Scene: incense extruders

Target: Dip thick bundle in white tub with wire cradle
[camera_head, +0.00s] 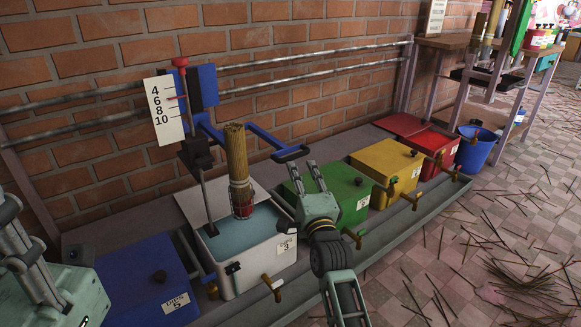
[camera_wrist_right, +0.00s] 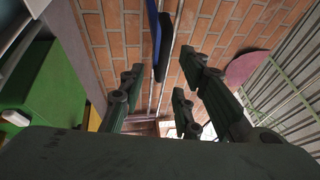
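The white tub (camera_head: 262,262) holds bluish liquid, its lid (camera_head: 194,200) raised against the back. The thick bundle (camera_head: 236,155) stands upright in the wire cradle (camera_head: 242,198), over the tub. Its lower end is at or just above the liquid; I cannot tell which. A blue lever (camera_head: 262,136) with a crossbar handle (camera_head: 291,153) extends right from the scale post. My right gripper (camera_head: 302,174) is open and empty, just below the handle and apart from it. Its spread fingers (camera_wrist_right: 160,88) also show in the right wrist view. My left arm is partly cut off at the left edge.
A numbered scale board (camera_head: 165,109) is beside the blue post. Closed blue (camera_head: 130,282), green (camera_head: 345,190), yellow (camera_head: 388,165) and red (camera_head: 425,140) tubs line the wall. Taps project from the tub fronts. A blue bucket (camera_head: 475,150) stands at right. Sticks litter the floor.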

